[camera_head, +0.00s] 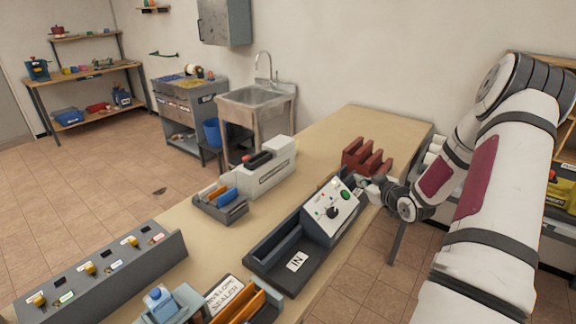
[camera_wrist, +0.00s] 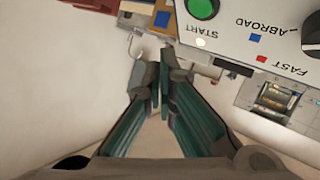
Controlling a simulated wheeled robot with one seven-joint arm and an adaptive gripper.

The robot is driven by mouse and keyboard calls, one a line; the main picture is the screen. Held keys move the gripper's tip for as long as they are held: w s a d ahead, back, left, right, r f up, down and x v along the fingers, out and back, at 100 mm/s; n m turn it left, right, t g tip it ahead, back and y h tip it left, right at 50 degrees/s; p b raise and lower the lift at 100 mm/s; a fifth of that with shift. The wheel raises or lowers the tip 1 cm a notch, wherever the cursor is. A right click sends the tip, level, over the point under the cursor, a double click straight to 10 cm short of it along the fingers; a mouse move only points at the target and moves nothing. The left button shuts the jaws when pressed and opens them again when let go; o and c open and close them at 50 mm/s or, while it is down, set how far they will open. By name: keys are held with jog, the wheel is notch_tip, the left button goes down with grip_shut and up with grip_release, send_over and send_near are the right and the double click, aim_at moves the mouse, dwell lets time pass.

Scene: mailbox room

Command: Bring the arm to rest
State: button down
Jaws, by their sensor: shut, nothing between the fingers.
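My gripper (camera_wrist: 164,85) is shut and empty in the wrist view, its two dark green fingers meeting at the tips. In the head view my white arm comes in from the right. My gripper (camera_head: 366,184) there is small and partly hidden, close beside the right side of a grey machine with a sloped white control panel (camera_head: 330,208). The panel has a green button and a dark knob. In the wrist view the panel (camera_wrist: 250,40) shows the green START button and the words ABROAD and FAST just beyond the fingertips. I cannot tell whether the fingers touch the machine.
A red slotted rack (camera_head: 366,157) stands behind the machine, close to my gripper. A white machine (camera_head: 268,170), a small tray (camera_head: 220,203) and a grey switch panel (camera_head: 100,270) share the table (camera_head: 345,125). Shelving stands right of my arm. The table's far end is clear.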

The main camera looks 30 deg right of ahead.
jog(key=s+a+r+g+h, duration=0.15)
jog(key=a+r+g, duration=0.35)
jog(key=a+r, duration=1.5)
jog(key=s+a+r+g+y, duration=0.1)
jog(key=s+a+r+y, duration=0.1)
jog(key=s+a, duration=0.8)
jog(key=s+a+r+m+g+y, duration=0.1)
jog(key=s+a+r+g+y, duration=0.1)
jog(key=s+a, duration=0.9)
jog(key=s+r, duration=0.1)
jog(key=s, duration=0.2)
jog(key=shift+s, duration=0.2)
jog(key=shift+y, duration=0.25)
